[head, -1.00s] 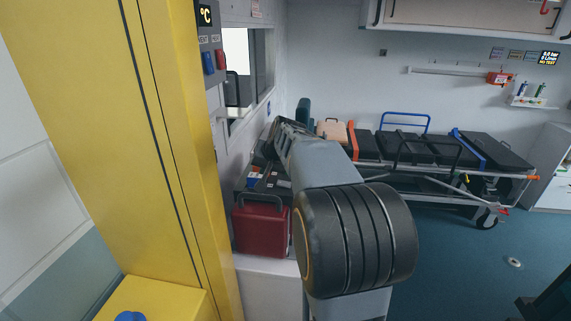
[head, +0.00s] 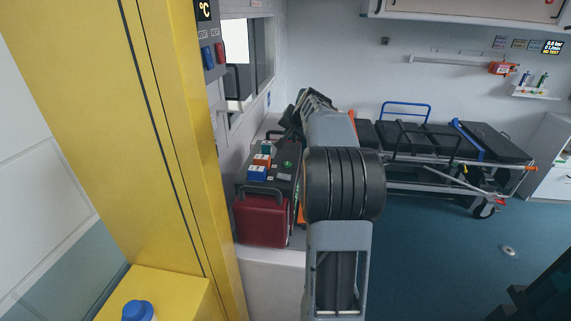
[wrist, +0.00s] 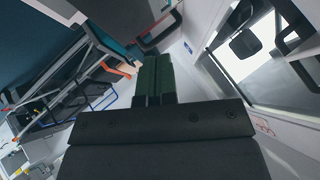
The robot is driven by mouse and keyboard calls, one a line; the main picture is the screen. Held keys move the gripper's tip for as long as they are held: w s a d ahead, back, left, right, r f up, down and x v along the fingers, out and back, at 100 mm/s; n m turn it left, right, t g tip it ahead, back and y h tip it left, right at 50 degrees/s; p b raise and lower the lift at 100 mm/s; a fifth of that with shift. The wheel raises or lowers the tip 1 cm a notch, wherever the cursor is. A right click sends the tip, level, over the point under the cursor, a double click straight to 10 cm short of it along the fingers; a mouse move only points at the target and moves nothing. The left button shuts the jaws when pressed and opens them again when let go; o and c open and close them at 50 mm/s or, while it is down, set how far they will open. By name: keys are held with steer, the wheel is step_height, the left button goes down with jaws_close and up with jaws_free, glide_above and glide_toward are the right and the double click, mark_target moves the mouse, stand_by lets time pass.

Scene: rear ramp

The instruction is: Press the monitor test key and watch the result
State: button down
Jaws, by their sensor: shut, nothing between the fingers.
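A dark box-like unit (head: 281,188) on the white ledge has a small round green spot (head: 288,163) on its top. I cannot tell whether this spot is the monitor test key. A small lit display (head: 552,47) on the far right wall seems to read "NO TEST" on its bottom line. My gripper (wrist: 154,78) is shut and empty, its two dark green fingers side by side in the wrist view. In the head view my arm reaches beyond the unit and hides most of the gripper. No fingertip contact is visible.
A red case (head: 261,220) stands at the near end of the ledge. Small blue and orange boxes (head: 259,166) sit by the wall. A yellow pillar (head: 175,130) is close on the left.

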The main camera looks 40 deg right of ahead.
mark_target(289, 163)
steer(key=shift+f+b, duration=3.45)
steer(key=shift+f, duration=0.95)
steer(key=shift+f, duration=0.1)
steer(key=shift+w+d+f+b, duration=0.1)
steer(key=shift+f+b, duration=0.3)
steer(key=shift+b, duration=0.05)
steer(key=shift+f+b, duration=0.4)
steer(key=shift+r, duration=0.2)
steer(key=shift+r+p, duration=0.65)
steer(key=shift+r, duration=0.1)
